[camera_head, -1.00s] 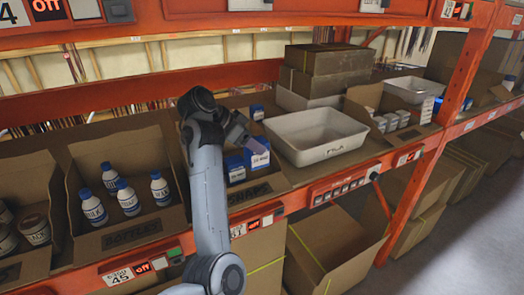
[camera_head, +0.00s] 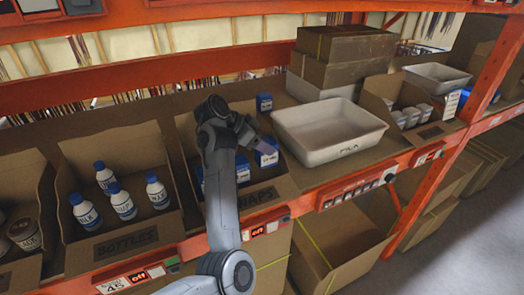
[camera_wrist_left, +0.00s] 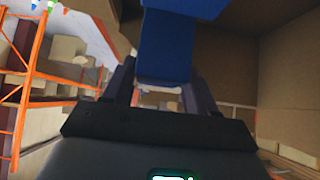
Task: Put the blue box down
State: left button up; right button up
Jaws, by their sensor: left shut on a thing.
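My left gripper (camera_head: 253,138) reaches over the cardboard bin marked "SNAPS" (camera_head: 262,195), from behind and above. It is shut on a blue box (camera_head: 267,152), which shows just below the fingers at the bin's right side. In the left wrist view the blue box (camera_wrist_left: 165,55) stands between the two dark fingers (camera_wrist_left: 160,85), with brown cardboard walls around. Whether the box touches the bin floor cannot be told. Other blue boxes (camera_head: 242,172) stand in the same bin, partly hidden by my arm, and one (camera_head: 264,102) stands at its back. My right gripper is not in view.
A white tray (camera_head: 285,128) stands right of the bin. A bin of white bottles with blue caps (camera_head: 122,200) stands to the left. Stacked cardboard boxes (camera_head: 345,60) stand behind the tray. Orange rack beams (camera_head: 130,98) run behind the bins and above.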

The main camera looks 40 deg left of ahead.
pick_arm(q)
notch_tip(320, 180, down, 3)
jog(key=shift+r+p, duration=0.15)
jog(key=shift+p, duration=0.35)
jog(key=shift+f, duration=0.35)
jog(key=shift+f, duration=0.15)
jog(key=o, duration=1.3)
jog(key=shift+c, duration=0.2)
